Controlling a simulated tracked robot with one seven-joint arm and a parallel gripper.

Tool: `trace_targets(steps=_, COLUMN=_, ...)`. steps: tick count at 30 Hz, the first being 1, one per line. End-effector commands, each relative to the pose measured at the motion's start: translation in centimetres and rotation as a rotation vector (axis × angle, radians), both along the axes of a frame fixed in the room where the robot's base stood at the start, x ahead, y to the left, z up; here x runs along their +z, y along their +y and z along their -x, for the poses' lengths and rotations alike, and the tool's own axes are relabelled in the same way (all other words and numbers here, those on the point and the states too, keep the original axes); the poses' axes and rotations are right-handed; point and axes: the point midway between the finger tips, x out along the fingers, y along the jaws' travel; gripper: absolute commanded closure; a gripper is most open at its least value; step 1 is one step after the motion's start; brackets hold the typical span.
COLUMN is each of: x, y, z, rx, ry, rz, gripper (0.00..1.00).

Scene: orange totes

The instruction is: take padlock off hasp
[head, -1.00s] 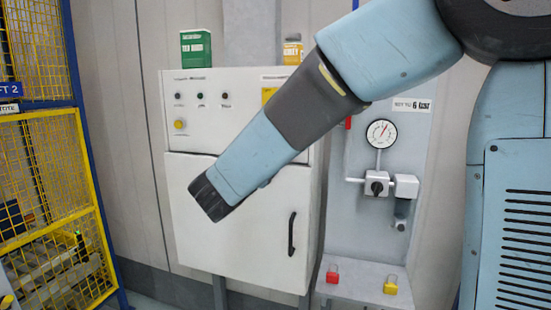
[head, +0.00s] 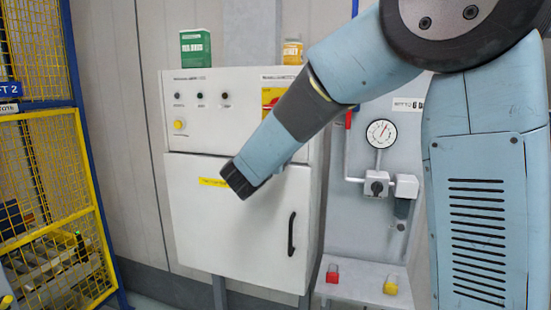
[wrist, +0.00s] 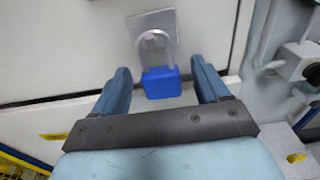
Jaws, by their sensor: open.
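In the wrist view, a blue padlock (wrist: 161,83) hangs upright with its grey shackle through a metal hasp (wrist: 153,24) on the white cabinet. My gripper (wrist: 160,67) is open, with one blue finger on each side of the padlock body and a visible gap on both sides. It is not closed on the padlock. In the head view, my arm's dark end is in front of the cabinet (head: 235,240) near the top of its door. The padlock, the hasp and my finger tips are hidden behind my arm there.
A pressure gauge (head: 381,133) and valve (head: 377,186) are on the panel to the right. Red (head: 332,274) and yellow (head: 390,285) padlocks sit on the ledge below. A green box (head: 196,48) stands on the cabinet. A yellow mesh fence (head: 50,170) is at left.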

Motion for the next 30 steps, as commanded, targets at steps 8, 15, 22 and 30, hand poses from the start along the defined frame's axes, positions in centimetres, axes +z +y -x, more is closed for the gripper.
trace_targets(steps=8, x=0.03, y=0.02, z=-0.01, rx=0.001, ry=0.000, rz=-0.001, gripper=0.34)
trace_targets(steps=15, x=0.03, y=0.05, z=0.01, rx=0.001, ry=0.000, rz=-0.001, gripper=0.57)
trace_targets(steps=22, x=0.03, y=0.06, z=0.03, rx=0.001, ry=0.000, rz=-0.001, gripper=0.79)
trace_targets(steps=30, x=0.05, y=0.09, z=0.03, rx=0.001, ry=0.000, rz=-0.001, gripper=0.88)
